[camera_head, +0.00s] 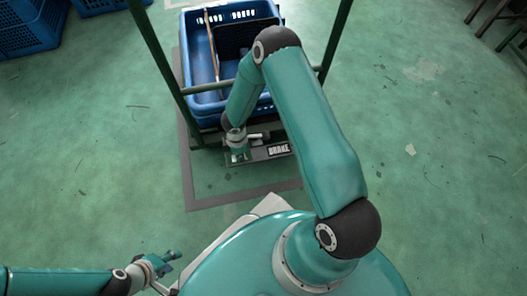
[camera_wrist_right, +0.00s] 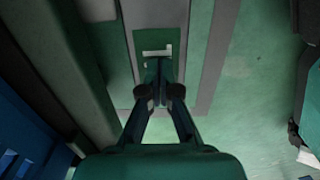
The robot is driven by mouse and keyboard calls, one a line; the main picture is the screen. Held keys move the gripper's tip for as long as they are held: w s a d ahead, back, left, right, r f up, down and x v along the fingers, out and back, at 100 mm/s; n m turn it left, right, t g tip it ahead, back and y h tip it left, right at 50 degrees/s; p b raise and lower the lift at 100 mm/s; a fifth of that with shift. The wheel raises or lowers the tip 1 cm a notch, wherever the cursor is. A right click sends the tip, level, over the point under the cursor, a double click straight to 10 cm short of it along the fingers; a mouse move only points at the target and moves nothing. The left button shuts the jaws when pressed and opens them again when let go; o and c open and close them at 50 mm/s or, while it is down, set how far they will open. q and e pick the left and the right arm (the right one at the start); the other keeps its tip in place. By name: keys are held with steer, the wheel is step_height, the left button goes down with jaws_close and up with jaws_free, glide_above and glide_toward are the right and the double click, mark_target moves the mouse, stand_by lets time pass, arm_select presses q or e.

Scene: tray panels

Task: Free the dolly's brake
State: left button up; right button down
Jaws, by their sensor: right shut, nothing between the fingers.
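The dolly (camera_head: 193,143) has a green frame and carries a blue crate. A dark plate labelled BRAKE (camera_head: 278,150) sits low on its near side. My right gripper (camera_head: 239,156) points down at the left end of this brake assembly, left of the label. In the right wrist view its fingers (camera_wrist_right: 159,72) are together with nothing between them, over a green plate (camera_wrist_right: 150,35) with a pale bar (camera_wrist_right: 157,52) just beyond the tips. I cannot tell whether they touch it. The brake's lever is not clearly visible. My left gripper (camera_head: 174,260) is open, empty and away from the dolly.
The blue crate (camera_head: 199,60) stands between green uprights (camera_head: 160,55) of the dolly. A grey outline (camera_head: 190,185) marks the floor around it. More blue crates (camera_head: 25,30) stand at upper left. Dark legs (camera_head: 490,18) show at upper right. The floor at right is clear.

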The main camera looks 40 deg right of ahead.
steer(key=shift+f+b, duration=0.3)
steer(key=shift+f, duration=0.15)
steer(key=shift+r, duration=0.2)
steer(key=shift+r+p, duration=2.45)
steer(key=shift+r, duration=0.95)
